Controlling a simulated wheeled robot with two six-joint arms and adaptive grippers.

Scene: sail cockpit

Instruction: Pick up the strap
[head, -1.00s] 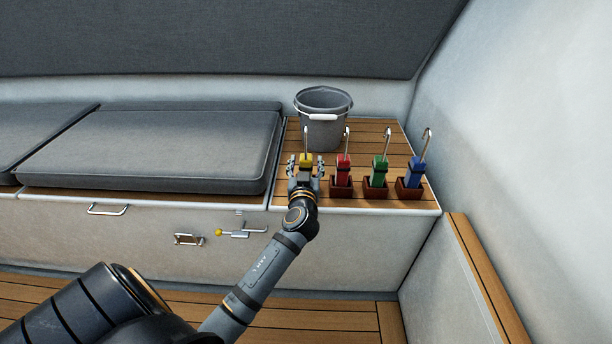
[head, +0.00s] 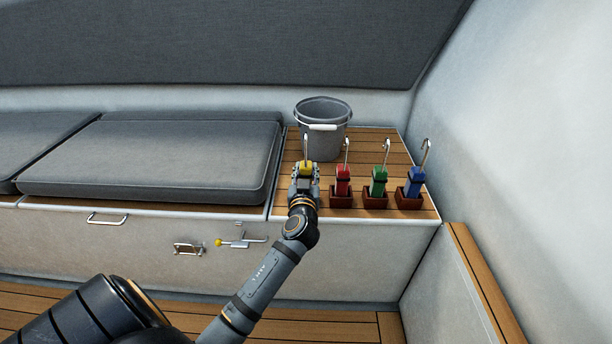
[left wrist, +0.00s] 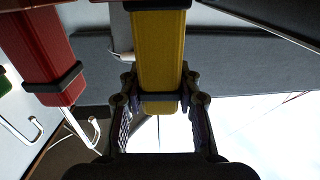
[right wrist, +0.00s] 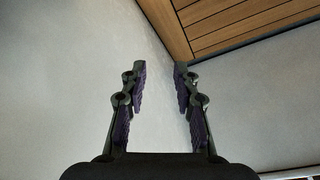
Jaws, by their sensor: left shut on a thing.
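A yellow strap (head: 306,167) with a metal hook on top is at the left end of a row of straps on the wooden bench top. My left gripper (head: 305,181) is shut on this strap. In the left wrist view the yellow strap (left wrist: 158,60) runs down between the two fingers of the left gripper (left wrist: 158,108). The gripper hides the strap's lower part in the head view, so I cannot tell whether it is still in a holder. My right gripper (right wrist: 160,85) is open and empty in the right wrist view, away from the straps.
Red (head: 343,180), green (head: 378,182) and blue (head: 415,182) straps with hooks stand in small brown holders to the right. A grey bucket (head: 322,138) stands behind. Grey cushions (head: 150,155) lie left. A latch (head: 236,243) is on the bench front.

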